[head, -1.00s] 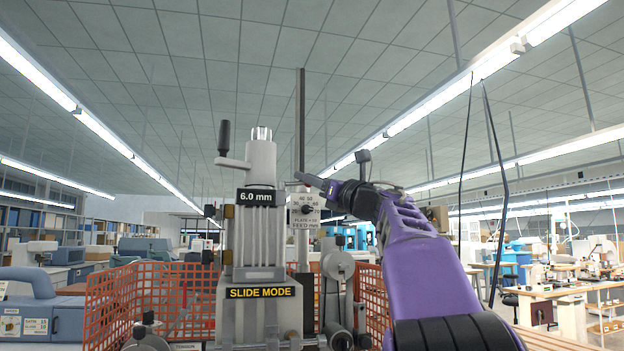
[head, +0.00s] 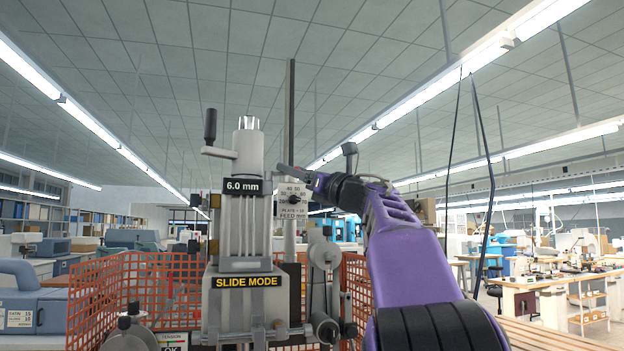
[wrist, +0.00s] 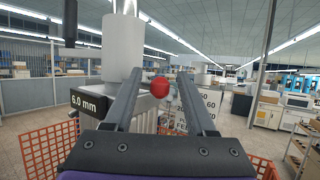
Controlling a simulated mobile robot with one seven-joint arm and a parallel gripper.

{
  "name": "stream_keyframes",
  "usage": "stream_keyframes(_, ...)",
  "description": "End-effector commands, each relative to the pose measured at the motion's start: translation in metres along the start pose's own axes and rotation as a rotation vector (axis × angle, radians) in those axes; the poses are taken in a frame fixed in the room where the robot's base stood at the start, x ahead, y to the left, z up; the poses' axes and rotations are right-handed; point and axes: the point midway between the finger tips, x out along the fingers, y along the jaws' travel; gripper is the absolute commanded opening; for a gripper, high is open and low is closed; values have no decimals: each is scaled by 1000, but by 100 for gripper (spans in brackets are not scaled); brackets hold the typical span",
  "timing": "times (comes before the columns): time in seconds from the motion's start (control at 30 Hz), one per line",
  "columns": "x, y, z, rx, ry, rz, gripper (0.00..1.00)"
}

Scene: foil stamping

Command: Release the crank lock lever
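A red ball knob (wrist: 160,87), which looks like the end of the lock lever, shows in the wrist view beside the machine's pale upper column. My gripper (wrist: 159,75) is open, with one finger on each side of the knob; I cannot tell whether either finger touches it. The lever's arm is not clearly seen. In the head view my gripper (head: 283,168) reaches in from the right toward the stamping machine (head: 246,225), and the knob cannot be made out there. The crank's black handle (head: 210,125) stands upright at the column's upper left.
The 6.0 mm sign (head: 244,186), the SLIDE MODE sign (head: 248,282) and a dial plate (head: 292,200) sit on the machine close to my gripper. Orange mesh fencing (head: 120,292) surrounds it. A blue-grey device (head: 30,300) stands at the left.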

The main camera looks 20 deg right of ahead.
Motion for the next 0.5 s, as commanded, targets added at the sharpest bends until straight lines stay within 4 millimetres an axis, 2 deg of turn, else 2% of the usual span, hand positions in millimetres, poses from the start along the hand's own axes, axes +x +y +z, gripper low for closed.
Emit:
stream_keyframes(0.17,-30,-2,-4,-3,0,-6,55)
stream_keyframes(0.5,-113,-1,-2,-2,-1,-5,55)
